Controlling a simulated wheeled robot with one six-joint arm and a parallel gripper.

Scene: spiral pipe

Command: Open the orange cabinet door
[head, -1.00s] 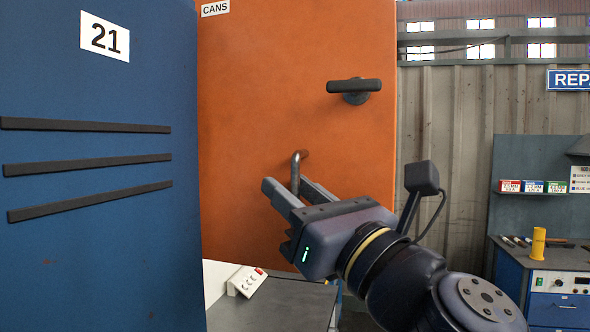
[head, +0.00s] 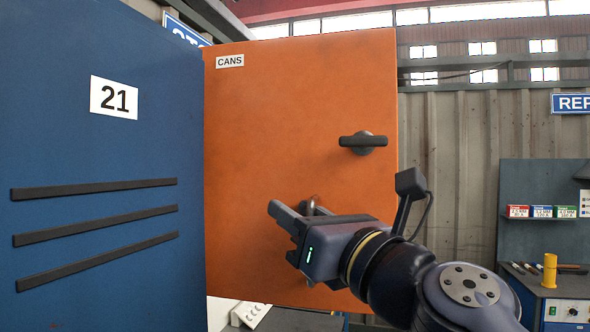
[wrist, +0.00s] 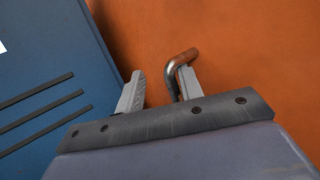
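The orange cabinet door (head: 265,130) carries a CANS label and fills the middle of the head view. Its left edge meets the blue panel. It bears a dark T-shaped handle (head: 363,142) and, lower down, a bent metal handle (head: 311,202). My gripper (head: 297,207) is at the bent handle. In the wrist view the door (wrist: 240,50) lies behind my gripper (wrist: 160,80), whose two fingers are spread apart. The bent handle (wrist: 178,63) comes down between them, close beside the right finger; I cannot tell whether they touch. The handle's lower end is hidden by the gripper.
A blue panel (head: 100,150) marked 21, with black strips, stands close on the left. A white box with a switch block (head: 250,313) is low behind the door. A workbench (head: 560,290) with a yellow cylinder (head: 550,270) is at the right, before a corrugated wall.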

